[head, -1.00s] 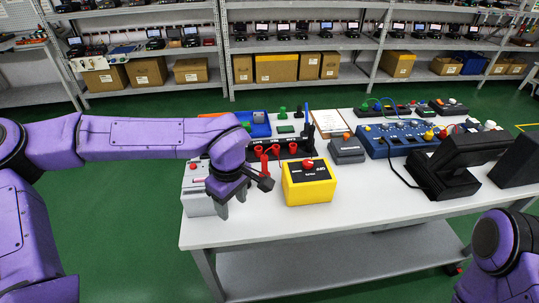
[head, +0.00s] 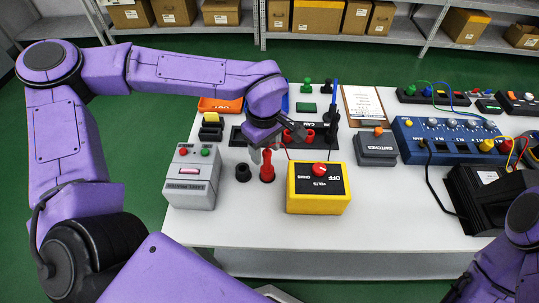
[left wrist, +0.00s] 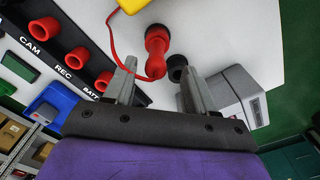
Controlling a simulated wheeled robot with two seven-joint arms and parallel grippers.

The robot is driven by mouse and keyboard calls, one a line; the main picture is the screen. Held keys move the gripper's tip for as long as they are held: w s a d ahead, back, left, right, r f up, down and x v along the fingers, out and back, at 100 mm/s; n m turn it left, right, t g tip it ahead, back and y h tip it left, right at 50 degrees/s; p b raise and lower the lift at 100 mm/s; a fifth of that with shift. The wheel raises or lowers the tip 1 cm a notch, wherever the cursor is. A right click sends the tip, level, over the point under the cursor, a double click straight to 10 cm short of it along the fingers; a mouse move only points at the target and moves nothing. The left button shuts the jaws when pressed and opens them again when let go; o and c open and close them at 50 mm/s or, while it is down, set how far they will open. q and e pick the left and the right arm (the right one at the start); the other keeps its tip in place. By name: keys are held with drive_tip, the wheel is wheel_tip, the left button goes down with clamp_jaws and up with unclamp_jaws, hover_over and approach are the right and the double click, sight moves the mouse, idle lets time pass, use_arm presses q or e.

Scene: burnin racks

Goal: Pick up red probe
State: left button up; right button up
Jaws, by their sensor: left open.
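The red probe (head: 267,168) stands on the white table, just left of the yellow meter. It also shows in the left wrist view (left wrist: 156,50), with a red wire running from it. A black probe (head: 243,172) stands just left of it and shows close beside it in the left wrist view (left wrist: 177,68). My left gripper (head: 262,152) is open, behind and above the red probe in the head view. In the left wrist view its fingertips (left wrist: 160,72) are spread, with the red probe beyond the gap; I see no grip on it. My right gripper is out of view.
The yellow meter (head: 318,190) is close on the right of the red probe. A grey box with buttons (head: 192,180) is on the left. A black holder with red sockets (head: 318,152) lies behind. The front table edge strip is clear.

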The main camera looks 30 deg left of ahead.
sight(267, 161)
use_arm(q)
drive_tip(key=f, duration=0.4)
drive_tip(key=w+f+p, duration=0.1)
drive_tip(key=f, duration=0.1)
drive_tip(key=shift+d+f, duration=0.15)
drive_tip(key=shift+f, duration=0.05)
drive_tip(key=shift+s+r, duration=0.1)
drive_tip(key=shift+s, duration=0.25)
drive_tip(key=shift+w, duration=0.1)
clamp_jaws()
